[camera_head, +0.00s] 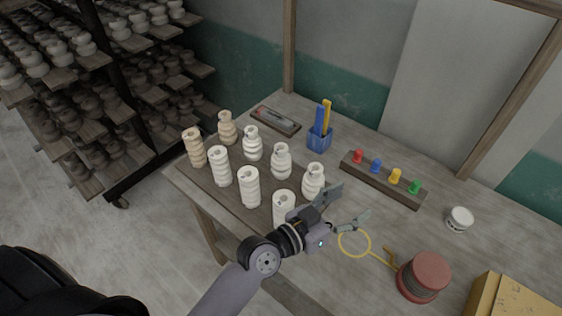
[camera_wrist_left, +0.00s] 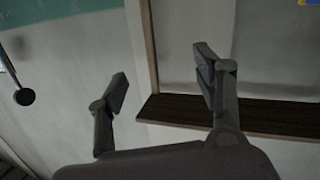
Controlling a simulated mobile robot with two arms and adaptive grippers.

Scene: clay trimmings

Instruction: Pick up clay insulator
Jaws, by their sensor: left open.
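Several white and tan ribbed clay insulators stand upright in rows on a dark board on the table in the head view. They include a tan one (camera_head: 194,148) at the left, a white one (camera_head: 250,187) in the middle and a white one (camera_head: 313,180) at the right end. My left gripper (camera_head: 347,207) is open and empty, just right of the nearest insulators. Its wrist partly hides the front insulator (camera_head: 283,204). In the left wrist view the open fingers (camera_wrist_left: 165,85) have only wall and a wooden frame beyond them. My right gripper is not in view.
The table also holds a blue cup (camera_head: 319,139) with tools, a rack of coloured pegs (camera_head: 382,180), a yellow ring (camera_head: 354,243), a red spool (camera_head: 424,275), a white jar (camera_head: 459,219) and a yellow box (camera_head: 512,298). Shelves of pottery (camera_head: 90,112) stand at the left.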

